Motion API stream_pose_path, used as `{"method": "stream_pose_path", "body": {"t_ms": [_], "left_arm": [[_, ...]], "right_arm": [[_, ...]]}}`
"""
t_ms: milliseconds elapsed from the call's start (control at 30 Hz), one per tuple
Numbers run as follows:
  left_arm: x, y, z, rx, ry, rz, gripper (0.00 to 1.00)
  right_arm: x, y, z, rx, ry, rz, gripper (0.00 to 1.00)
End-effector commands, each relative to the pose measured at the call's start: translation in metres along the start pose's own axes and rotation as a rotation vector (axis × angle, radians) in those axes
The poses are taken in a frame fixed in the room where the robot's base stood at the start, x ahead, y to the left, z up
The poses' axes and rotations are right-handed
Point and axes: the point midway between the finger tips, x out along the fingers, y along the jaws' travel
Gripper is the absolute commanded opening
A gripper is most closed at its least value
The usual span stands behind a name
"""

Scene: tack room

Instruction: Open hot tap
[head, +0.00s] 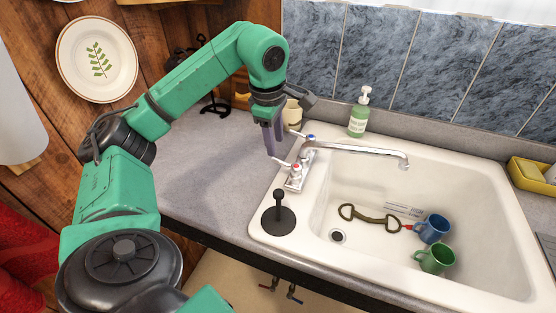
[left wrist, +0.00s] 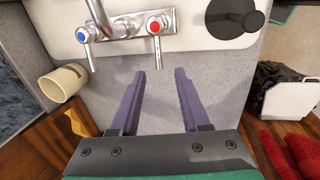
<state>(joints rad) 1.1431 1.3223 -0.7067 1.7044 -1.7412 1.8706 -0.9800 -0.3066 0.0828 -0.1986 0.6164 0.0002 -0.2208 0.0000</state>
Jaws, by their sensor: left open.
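The chrome faucet (head: 350,147) stands on the sink's left rim, with its spout over the basin and no water showing. Its hot tap, marked red (head: 295,168), is the nearer handle; the blue-marked tap (head: 310,138) is behind it. In the left wrist view the red tap (left wrist: 155,27) has its lever pointing toward my gripper, its end about between the two fingertips. My left gripper (head: 270,148) points down just left of the taps. It is open and empty, as the left wrist view (left wrist: 160,73) shows. My right gripper is out of view.
A black plunger-like object (head: 279,215) stands on the rim. A cream mug (head: 293,114) and soap bottle (head: 359,115) stand behind. The left counter (head: 215,185) is clear.

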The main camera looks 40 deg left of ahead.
Motion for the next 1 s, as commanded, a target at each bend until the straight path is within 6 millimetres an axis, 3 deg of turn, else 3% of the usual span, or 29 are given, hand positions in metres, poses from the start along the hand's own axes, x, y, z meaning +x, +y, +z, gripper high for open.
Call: {"method": "stream_pose_path", "body": {"t_ms": [100, 300, 567, 600, 700, 733, 1000], "left_arm": [[0.029, -0.001, -0.001, 0.000, 0.003, -0.005, 0.46], [0.060, 0.000, 0.000, 0.000, 0.000, -0.001, 0.46], [0.065, 0.000, 0.001, 0.000, -0.002, 0.002, 0.46], [0.065, 0.000, 0.001, 0.000, -0.002, 0.002, 0.42], [0.065, 0.000, 0.001, 0.000, -0.003, 0.002, 0.04], [0.065, 0.000, 0.001, 0.000, -0.003, 0.002, 0.00], [0.065, 0.000, 0.001, 0.000, -0.003, 0.002, 0.00]], "right_arm": [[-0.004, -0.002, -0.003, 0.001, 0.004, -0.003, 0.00], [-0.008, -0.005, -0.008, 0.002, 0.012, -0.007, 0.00], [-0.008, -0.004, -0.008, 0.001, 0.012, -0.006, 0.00], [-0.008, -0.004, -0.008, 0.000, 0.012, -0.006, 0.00], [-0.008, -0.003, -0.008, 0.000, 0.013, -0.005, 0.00], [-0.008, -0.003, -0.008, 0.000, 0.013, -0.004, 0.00], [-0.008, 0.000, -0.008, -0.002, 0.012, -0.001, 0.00]]}}
